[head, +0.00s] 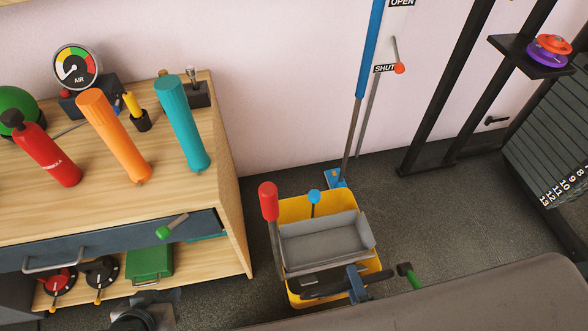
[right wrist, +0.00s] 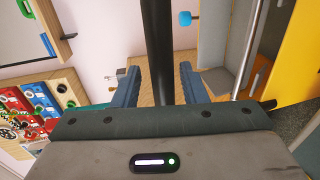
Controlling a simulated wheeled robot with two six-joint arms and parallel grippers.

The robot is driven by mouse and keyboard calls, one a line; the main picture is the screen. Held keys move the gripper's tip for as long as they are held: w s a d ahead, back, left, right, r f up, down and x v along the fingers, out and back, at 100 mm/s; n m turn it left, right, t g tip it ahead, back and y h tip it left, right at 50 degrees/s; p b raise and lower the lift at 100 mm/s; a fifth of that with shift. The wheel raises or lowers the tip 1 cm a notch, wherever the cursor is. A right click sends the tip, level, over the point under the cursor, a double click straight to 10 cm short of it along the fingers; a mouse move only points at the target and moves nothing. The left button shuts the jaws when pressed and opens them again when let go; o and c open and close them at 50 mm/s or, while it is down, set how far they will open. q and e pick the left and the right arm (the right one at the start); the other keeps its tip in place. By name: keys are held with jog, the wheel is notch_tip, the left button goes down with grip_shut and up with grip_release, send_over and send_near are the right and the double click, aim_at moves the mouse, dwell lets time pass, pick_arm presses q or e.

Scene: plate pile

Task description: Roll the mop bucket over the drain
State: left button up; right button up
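The yellow mop bucket (head: 307,207) with its grey wringer (head: 325,240) stands on the dark floor right of the wooden cabinet in the head view. A red-gripped lever (head: 268,201) rises at its left. A black bar (head: 322,288) crosses its near side. My right gripper (head: 357,284) is at this bar. In the right wrist view the black bar (right wrist: 157,45) runs between my right gripper's blue fingers (right wrist: 159,88), with gaps on both sides. My left gripper (head: 146,309) shows only partly at the bottom left; its finger opening is unclear. No drain is visible.
The wooden cabinet (head: 225,160) stands close left of the bucket, its drawer (head: 110,243) jutting out. A blue-handled pole (head: 368,45) leans behind the bucket. A weight machine (head: 545,130) stands at the right. Open floor (head: 450,215) lies between bucket and machine.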

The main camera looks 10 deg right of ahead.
jog(key=o, duration=1.1)
jog(key=shift+f, duration=0.1)
jog(key=shift+c, duration=0.2)
jog(key=shift+s, duration=0.55)
jog(key=s+r+p, duration=0.1)
jog(key=s, duration=0.8)
jog(key=shift+d+r, duration=0.15)
jog(key=shift+r, duration=0.05)
